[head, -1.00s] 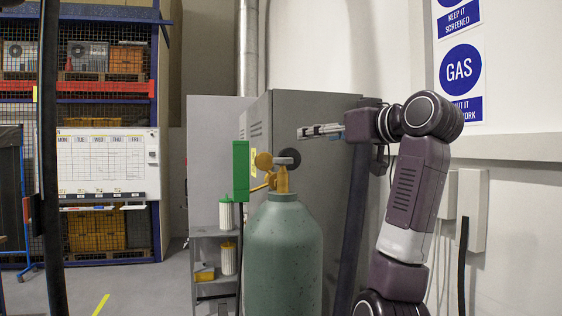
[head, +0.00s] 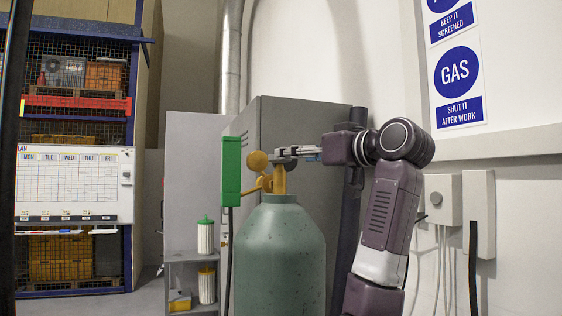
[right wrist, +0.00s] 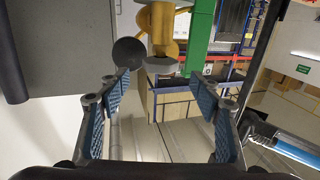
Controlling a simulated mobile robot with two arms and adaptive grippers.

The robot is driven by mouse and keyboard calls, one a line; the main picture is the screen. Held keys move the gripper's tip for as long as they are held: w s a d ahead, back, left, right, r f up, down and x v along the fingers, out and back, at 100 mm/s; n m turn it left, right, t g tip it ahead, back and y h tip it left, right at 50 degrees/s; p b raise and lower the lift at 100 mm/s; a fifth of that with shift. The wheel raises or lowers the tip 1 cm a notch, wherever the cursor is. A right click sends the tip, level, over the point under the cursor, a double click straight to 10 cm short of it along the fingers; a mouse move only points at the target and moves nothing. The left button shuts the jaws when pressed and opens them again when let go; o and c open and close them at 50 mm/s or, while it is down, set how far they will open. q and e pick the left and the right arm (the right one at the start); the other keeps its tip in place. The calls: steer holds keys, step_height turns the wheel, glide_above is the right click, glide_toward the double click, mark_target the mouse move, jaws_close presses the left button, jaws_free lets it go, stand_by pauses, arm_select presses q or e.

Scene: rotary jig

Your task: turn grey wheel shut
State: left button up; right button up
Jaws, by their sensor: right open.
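The grey wheel (head: 284,160) sits on top of the yellow valve (head: 279,181) of the green gas cylinder (head: 279,250). In the head view my right gripper (head: 290,151) reaches it from the right and partly hides it. In the right wrist view, turned upside down, the wheel (right wrist: 160,66) shows under the yellow valve body (right wrist: 161,25). My right gripper (right wrist: 158,78) is open, with one finger on each side of the wheel. The wheel seems just ahead of or level with the fingertips; I cannot tell contact. My left gripper is out of view.
A dark disc (right wrist: 129,52) sits beside the valve near one finger. A green block (head: 231,171) stands left of the valve. A grey cabinet (head: 300,120) is close behind the cylinder. A shelf with white canisters (head: 206,238) stands to the left.

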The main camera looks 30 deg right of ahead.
steer(key=w, duration=0.2)
steer(key=w+p, duration=0.1)
steer(key=w, duration=0.2)
steer(key=shift+a+r+p, duration=0.15)
steer(key=shift+p, duration=0.15)
steer(key=shift+w, duration=0.55)
steer(key=shift+s, duration=0.1)
steer(key=shift+c, duration=0.3)
steer(key=c, duration=1.1)
steer(key=shift+h, duration=0.3)
